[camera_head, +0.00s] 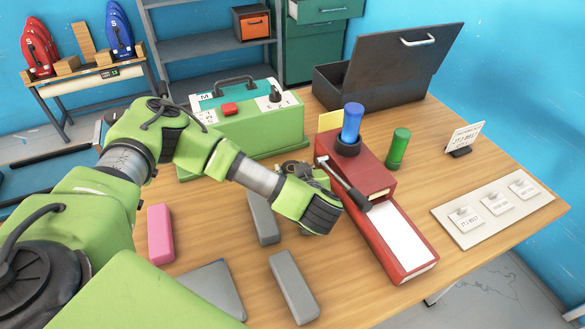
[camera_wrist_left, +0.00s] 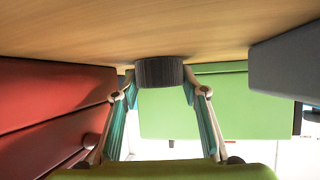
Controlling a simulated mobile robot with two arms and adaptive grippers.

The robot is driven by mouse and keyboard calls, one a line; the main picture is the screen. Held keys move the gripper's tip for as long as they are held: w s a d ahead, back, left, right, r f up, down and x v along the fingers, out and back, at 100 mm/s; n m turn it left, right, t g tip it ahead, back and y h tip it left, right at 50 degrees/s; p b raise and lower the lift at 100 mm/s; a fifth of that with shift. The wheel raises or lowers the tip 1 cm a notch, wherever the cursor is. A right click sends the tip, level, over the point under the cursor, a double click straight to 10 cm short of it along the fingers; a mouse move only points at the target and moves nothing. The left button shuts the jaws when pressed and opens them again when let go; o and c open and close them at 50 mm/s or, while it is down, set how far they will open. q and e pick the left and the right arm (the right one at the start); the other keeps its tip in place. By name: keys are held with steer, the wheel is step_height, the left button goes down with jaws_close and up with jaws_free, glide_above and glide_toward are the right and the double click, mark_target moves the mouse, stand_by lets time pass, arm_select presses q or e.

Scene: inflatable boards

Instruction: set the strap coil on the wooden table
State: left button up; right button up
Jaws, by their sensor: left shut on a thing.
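The strap coil (camera_wrist_left: 160,71) is a dark grey ribbed cylinder in the left wrist view. It sits between the two fingertips of my left gripper (camera_wrist_left: 158,78), which is shut on it. The wooden table (camera_wrist_left: 100,30) fills the top of that upside-down view, and the coil's edge meets its surface there; I cannot tell contact from a tiny gap. In the head view my left gripper (camera_head: 295,168) is low over the table (camera_head: 190,232), between the green machine and the red box. The coil is not clearly distinguishable there. My right gripper is not in view.
The green machine (camera_head: 250,128) stands behind the gripper. The red box (camera_head: 385,168) with a black lever is close on the right. Grey blocks (camera_head: 293,285) and a pink block (camera_head: 160,233) lie in front and left. An open black case (camera_head: 375,80) stands behind.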

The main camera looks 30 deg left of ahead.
arm_select(q)
steer(key=shift+f, duration=0.1)
steer(key=o, duration=1.2)
steer(key=shift+c, duration=0.2)
steer(key=shift+r, duration=0.2)
steer(key=v, duration=0.5)
steer(key=shift+s+d+b, duration=0.2)
steer(key=shift+d+b, duration=0.1)
steer(key=shift+b, duration=0.05)
steer(key=p+v, duration=0.3)
steer(key=v, duration=0.2)
steer(key=shift+d+r, duration=0.1)
steer(key=shift+r, duration=0.1)
steer(key=shift+o, duration=0.4)
steer(key=shift+s+d+r, duration=0.2)
steer(key=shift+s+d, duration=0.05)
steer(key=shift+s, duration=0.3)
